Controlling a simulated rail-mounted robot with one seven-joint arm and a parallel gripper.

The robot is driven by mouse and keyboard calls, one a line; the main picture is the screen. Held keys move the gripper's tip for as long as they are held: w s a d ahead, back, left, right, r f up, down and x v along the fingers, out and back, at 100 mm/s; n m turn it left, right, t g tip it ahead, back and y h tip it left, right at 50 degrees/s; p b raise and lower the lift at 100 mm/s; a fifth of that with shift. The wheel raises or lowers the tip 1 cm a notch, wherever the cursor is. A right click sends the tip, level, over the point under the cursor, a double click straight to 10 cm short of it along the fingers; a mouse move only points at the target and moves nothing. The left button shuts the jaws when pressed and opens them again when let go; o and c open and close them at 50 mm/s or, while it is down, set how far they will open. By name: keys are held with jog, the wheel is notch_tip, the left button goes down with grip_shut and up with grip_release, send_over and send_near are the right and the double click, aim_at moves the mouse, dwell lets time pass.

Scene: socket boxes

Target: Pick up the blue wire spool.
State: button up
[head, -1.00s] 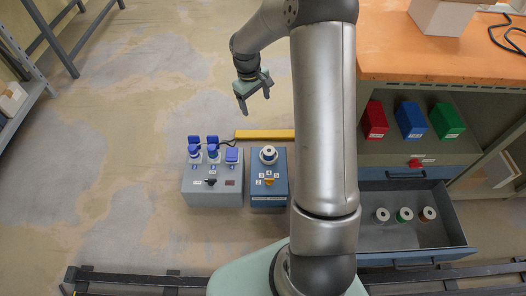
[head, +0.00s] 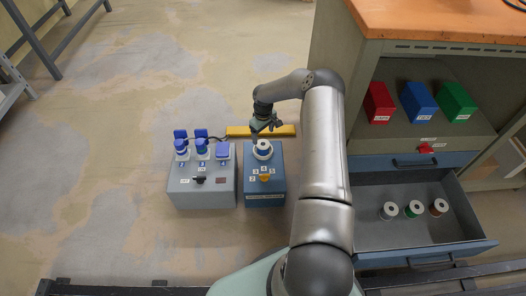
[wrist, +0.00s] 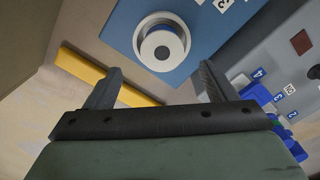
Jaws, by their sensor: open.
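The blue wire spool (wrist: 162,46) sits in a round white holder on top of the blue box (wrist: 201,22). It has a pale flange with a dark centre hole, and a little blue wire shows at its rim. In the head view the spool (head: 262,147) is at the back of the blue box (head: 264,188). My gripper (wrist: 159,74) is open and empty, its fingers pointing toward the spool, one to either side of it in the wrist view. In the head view my gripper (head: 264,126) is just behind and above the spool.
A grey socket box (head: 202,190) with blue plugs stands left of the blue box. A yellow bar (head: 258,131) lies behind. At right, an open drawer (head: 455,210) holds several spools (head: 413,209), below red, blue and green blocks (head: 419,102).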

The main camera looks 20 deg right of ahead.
aim_at(263, 144)
notch_tip(263, 144, down, 8)
jog(key=b, duration=0.3)
jog(key=shift+s+a+r, duration=0.1)
jog(key=shift+s+r, duration=0.05)
jog(key=shift+r, duration=0.1)
jog(key=shift+c, duration=0.4)
jog(key=c, duration=1)
jog(key=shift+c, duration=0.6)
jog(key=shift+r, duration=0.15)
